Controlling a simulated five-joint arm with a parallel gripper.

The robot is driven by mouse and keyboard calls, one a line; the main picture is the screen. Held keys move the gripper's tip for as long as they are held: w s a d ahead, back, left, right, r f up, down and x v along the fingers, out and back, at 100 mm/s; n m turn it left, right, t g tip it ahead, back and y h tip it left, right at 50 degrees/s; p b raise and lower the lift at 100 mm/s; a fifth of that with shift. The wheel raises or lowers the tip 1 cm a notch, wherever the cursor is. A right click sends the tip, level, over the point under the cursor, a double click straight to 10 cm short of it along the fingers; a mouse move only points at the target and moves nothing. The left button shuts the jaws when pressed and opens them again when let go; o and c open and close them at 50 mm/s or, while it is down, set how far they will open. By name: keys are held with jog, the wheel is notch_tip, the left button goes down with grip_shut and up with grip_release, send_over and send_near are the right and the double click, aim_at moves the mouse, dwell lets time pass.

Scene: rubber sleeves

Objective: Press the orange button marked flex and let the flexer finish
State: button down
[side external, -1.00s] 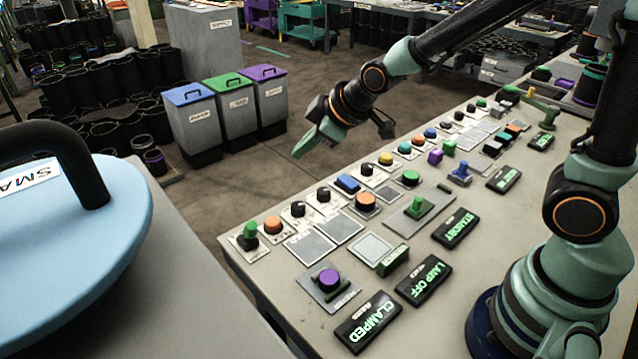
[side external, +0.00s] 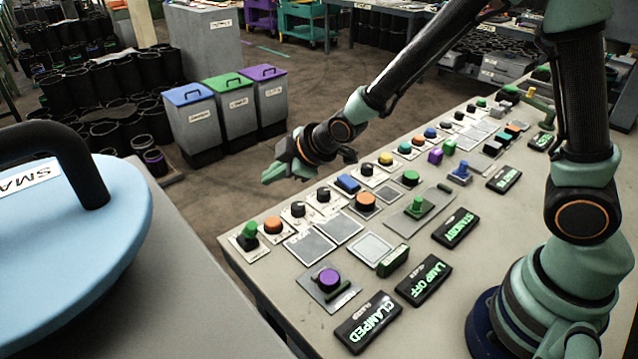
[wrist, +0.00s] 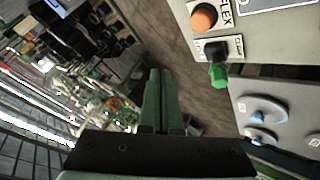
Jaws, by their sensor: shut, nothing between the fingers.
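The orange button marked FLEX (side external: 273,225) sits near the left end of the panel's back row, beside a green-tipped lever (side external: 249,233). The wrist view shows the button (wrist: 204,18) at the top with its label, and the lever (wrist: 218,75) just below it. My gripper (side external: 268,174) is shut and empty in the side view, raised beyond the panel's far edge and apart from the button. Its green fingers (wrist: 158,75) lie together in the wrist view, pointing over the floor.
A second orange button (side external: 365,200) stands farther right. A purple button (side external: 328,278) is at the front left. Lidded bins (side external: 228,106) stand on the floor behind. A large blue lid (side external: 75,230) fills the left foreground.

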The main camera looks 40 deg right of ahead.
aim_at(278, 222)
jog(key=shift+f, duration=4.25)
jog(key=shift+d+f, duration=0.1)
jog(key=shift+f, duration=0.3)
jog(key=shift+f, duration=0.4)
jog(key=shift+r, duration=0.8)
jog(key=shift+r, duration=2.5)
